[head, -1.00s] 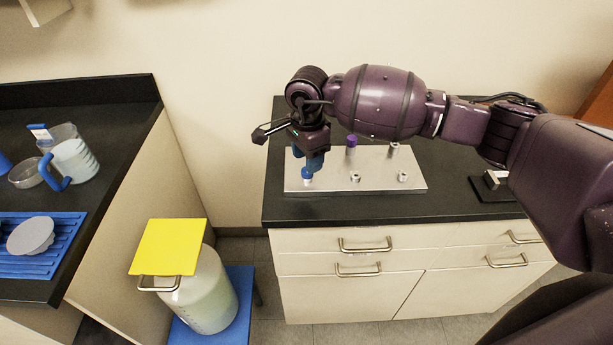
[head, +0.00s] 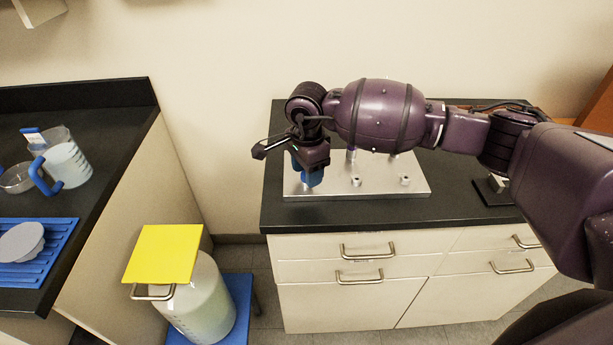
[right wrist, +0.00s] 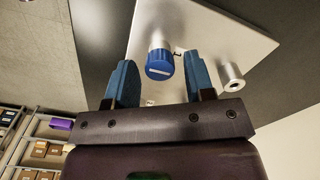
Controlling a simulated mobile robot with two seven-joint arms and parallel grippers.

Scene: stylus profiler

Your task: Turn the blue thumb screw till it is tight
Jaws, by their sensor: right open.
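The blue thumb screw (right wrist: 160,65) sits on a pale post on the metal plate (right wrist: 222,30). In the right wrist view it lies between the two blue fingers of my right gripper (right wrist: 160,77), with a gap on each side. The pale line across its cap shows. In the head view my right gripper (head: 308,178) is over the left end of the plate (head: 385,190), and its fingers hide the screw. The gripper is open and holds nothing. My left gripper is not in view.
Bare metal posts (head: 355,181) stand on the plate right of my gripper. A dark counter (head: 450,205) carries the plate. At left are a jug (head: 66,165) and a blue rack (head: 50,262). A yellow board (head: 162,254) lies on a large bottle (head: 205,305).

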